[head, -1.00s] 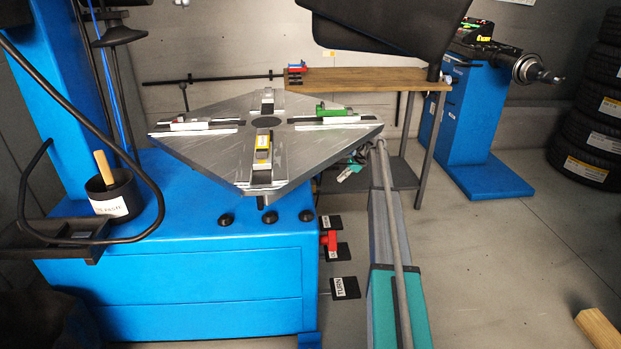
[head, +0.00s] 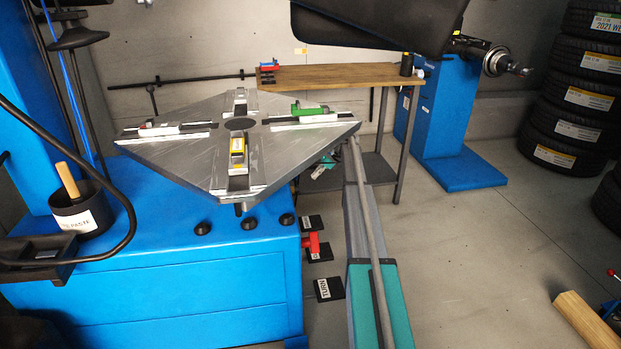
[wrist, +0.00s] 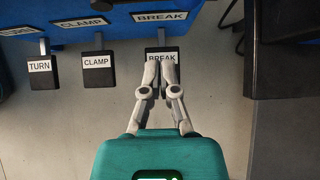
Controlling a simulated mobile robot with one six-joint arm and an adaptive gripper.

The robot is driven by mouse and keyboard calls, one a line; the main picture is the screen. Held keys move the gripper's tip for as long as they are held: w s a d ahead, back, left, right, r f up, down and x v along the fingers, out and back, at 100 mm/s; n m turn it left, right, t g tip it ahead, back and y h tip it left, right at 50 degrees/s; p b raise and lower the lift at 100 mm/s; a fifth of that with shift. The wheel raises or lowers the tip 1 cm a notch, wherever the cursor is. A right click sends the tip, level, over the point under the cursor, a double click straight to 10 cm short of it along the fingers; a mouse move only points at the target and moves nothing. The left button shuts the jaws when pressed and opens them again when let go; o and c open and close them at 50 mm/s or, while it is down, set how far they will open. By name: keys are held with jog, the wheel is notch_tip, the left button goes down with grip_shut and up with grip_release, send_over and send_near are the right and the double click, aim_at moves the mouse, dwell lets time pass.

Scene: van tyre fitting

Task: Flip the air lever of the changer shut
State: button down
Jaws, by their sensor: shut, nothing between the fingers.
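The blue tyre changer (head: 190,285) fills the left of the head view. A red lever (head: 311,243) sticks out from its right side, just above the pedals; I take it for the air lever. Whether it stands open or shut I cannot tell. It does not show in the wrist view. My teal gripper (wrist: 159,73) is shut and empty, its fingertips over the BREAK pedal (wrist: 165,57) in the wrist view; contact is unclear. In the head view my gripper (head: 317,171) is partly hidden by the turntable edge, farther back than the lever.
The grey turntable (head: 200,165) with its clamps overhangs near my gripper. TURN (wrist: 43,73) and CLAMP (wrist: 98,70) pedals lie left of BREAK. A wooden-topped bench (head: 340,73) stands behind. Tyres (head: 575,110) are stacked at right. Floor right of my arm is mostly clear.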

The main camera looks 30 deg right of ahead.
aim_at(295, 182)
jog(key=shift+b+x, duration=3.55)
jog(key=shift+x, duration=1.2)
jog(key=shift+w+a+r+p, duration=0.1)
jog(key=shift+a+r+p, duration=0.05)
jog(key=shift+r+p, duration=0.9)
jog(key=shift+a+r+p, duration=0.2)
jog(key=shift+r+p, duration=0.8)
jog(key=shift+p, duration=0.05)
jog(key=shift+a, duration=0.2)
